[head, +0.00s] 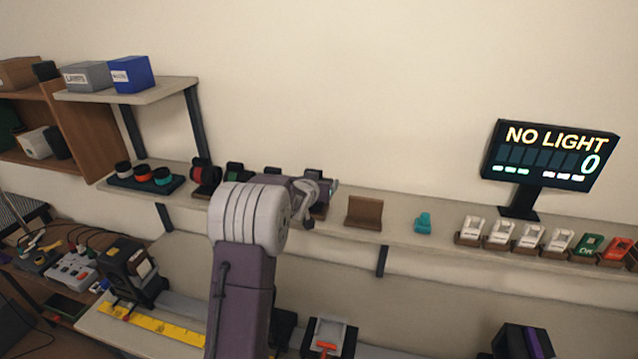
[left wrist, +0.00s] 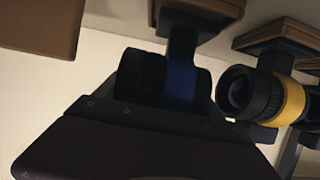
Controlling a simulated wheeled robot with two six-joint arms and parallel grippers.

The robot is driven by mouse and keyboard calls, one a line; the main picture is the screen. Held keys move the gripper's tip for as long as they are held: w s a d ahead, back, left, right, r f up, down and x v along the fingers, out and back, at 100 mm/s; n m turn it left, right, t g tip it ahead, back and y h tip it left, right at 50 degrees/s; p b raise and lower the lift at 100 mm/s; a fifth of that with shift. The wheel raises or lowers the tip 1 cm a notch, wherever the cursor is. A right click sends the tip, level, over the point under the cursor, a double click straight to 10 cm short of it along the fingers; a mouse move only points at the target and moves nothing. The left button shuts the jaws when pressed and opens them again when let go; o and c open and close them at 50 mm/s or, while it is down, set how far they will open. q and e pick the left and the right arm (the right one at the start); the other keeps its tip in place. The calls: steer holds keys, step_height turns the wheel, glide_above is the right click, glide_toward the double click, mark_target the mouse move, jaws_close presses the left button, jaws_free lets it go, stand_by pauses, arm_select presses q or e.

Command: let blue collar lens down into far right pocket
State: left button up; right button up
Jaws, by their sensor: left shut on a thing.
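In the head view, my left gripper (head: 328,187) is at the back shelf, just left of an empty brown stand (head: 364,212). In the left wrist view, the blue collar lens (left wrist: 182,80) lies sideways, a black barrel with a dark blue band. My left gripper is shut on it; the contact is mostly hidden behind the dark gripper body. A brown-based holder (left wrist: 205,12) is close against the band; I cannot tell whether they touch. A yellow collar lens (left wrist: 292,98) sits beside it at its own holder. My right gripper is not in view.
A red-collared lens (head: 203,176) and other dark stands line the shelf left of my gripper. A teal piece (head: 423,222) and several white pieces in brown holders stand to the right. A tray (head: 121,182) holds three ringed parts. A NO LIGHT display (head: 551,155) stands behind.

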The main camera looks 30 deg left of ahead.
arm_select(q)
steer(key=shift+f+b, duration=0.45)
steer(key=shift+f, duration=0.1)
steer(key=o, duration=2)
steer(key=shift+s, duration=0.1)
steer(key=shift+s, duration=0.2)
steer(key=b+v, duration=0.2)
steer(key=v, duration=0.6)
steer(key=shift+s+r, duration=0.25)
steer(key=shift+d+f, duration=0.1)
steer(key=shift+d, duration=0.1)
